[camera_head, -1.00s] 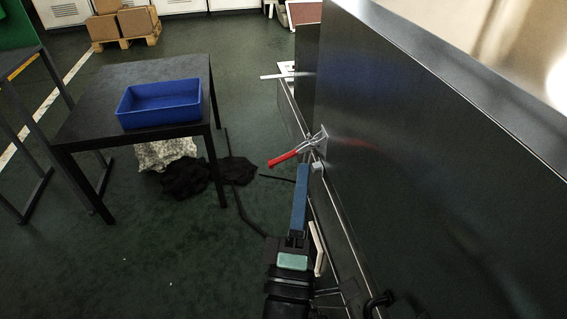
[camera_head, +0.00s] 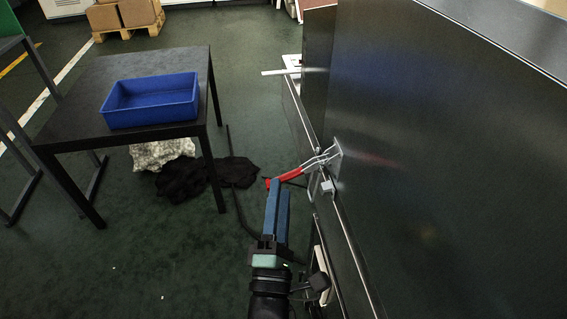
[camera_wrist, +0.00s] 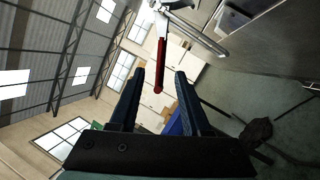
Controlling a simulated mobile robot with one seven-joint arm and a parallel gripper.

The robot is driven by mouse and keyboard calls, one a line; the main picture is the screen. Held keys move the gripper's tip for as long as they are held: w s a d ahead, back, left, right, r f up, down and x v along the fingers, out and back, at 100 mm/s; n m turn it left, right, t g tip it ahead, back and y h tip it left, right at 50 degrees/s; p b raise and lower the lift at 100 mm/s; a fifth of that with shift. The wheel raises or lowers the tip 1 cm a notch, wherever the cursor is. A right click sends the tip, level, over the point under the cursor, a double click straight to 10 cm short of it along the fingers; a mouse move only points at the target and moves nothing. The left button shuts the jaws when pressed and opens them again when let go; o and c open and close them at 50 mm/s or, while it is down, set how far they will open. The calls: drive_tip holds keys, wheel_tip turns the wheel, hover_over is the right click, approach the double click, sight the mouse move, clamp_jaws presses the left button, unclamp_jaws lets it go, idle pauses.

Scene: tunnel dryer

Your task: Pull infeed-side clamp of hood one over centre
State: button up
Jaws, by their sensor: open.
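The clamp (camera_head: 321,160) is a toggle clamp with a silver body mounted on the dark side panel of the hood (camera_head: 430,150). Its red handle (camera_head: 290,175) sticks out to the left of the panel. My gripper (camera_head: 277,190) is at the handle's outer end, with blue fingers pointing up the picture. In the wrist view, the red handle (camera_wrist: 160,68) points down toward the space between the two open fingers (camera_wrist: 160,78), its tip near their ends. The fingers do not touch it there. The clamp's base shows only partly in the wrist view.
A dark table (camera_head: 150,65) with a blue bin (camera_head: 150,101) stands to the left. Dark cloth (camera_head: 208,180) and a pale speckled bundle (camera_head: 160,154) lie on the floor under and beside it. A silver rail (camera_head: 350,235) runs along the panel's foot. Green floor is free at lower left.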

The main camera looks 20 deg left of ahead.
drive_tip(key=x, duration=0.7)
clamp_jaws()
idle(1.4)
